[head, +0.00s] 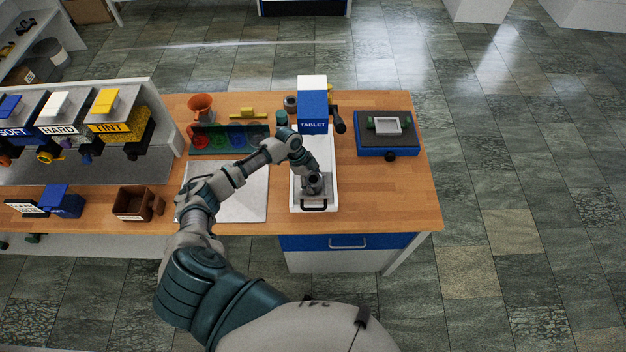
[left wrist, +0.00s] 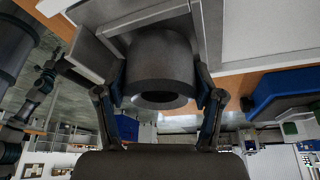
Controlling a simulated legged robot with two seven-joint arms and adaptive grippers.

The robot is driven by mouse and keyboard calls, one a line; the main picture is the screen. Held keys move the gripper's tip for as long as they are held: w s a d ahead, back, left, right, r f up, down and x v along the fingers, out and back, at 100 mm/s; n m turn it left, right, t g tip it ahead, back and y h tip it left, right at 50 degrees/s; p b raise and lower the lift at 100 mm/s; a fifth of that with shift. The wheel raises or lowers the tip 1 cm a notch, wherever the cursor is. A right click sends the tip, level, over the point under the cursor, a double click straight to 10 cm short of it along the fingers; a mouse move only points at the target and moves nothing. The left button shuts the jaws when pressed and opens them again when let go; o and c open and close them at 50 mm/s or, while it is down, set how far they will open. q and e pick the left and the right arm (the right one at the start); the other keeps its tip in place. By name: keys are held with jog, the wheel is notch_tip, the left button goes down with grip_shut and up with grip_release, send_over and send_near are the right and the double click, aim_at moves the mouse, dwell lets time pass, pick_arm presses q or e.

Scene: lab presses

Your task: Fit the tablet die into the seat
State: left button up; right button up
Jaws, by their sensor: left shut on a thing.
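The tablet die is a dark grey cylinder with a round hole (left wrist: 160,70) in the left wrist view. My left gripper (left wrist: 162,88) is shut on it, with one finger on each side. In the head view my left gripper (head: 313,180) is over the front of the white base of the press marked TABLET (head: 313,112). Grey walls (left wrist: 98,50), likely of the seat, stand close around the die in the left wrist view. The seat's inside is hidden, and I cannot tell whether the die is in it. My right gripper is not in view.
A blue-based device with a grey tray (head: 387,145) stands to the right. A pale mat (head: 240,200) and a rack of coloured cups (head: 230,140) lie to the left. Dispensers (head: 110,112) stand farther left. The wooden tabletop at the front right (head: 395,195) is clear.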

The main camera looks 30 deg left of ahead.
pick_arm(q)
jog(key=shift+f+b, duration=0.3)
jog(key=shift+f, duration=0.2)
jog(key=o, duration=1.6)
jog(key=shift+r, duration=0.1)
jog(key=v, duration=1.1)
jog(key=shift+a+r, duration=0.25)
jog(key=shift+a, duration=0.05)
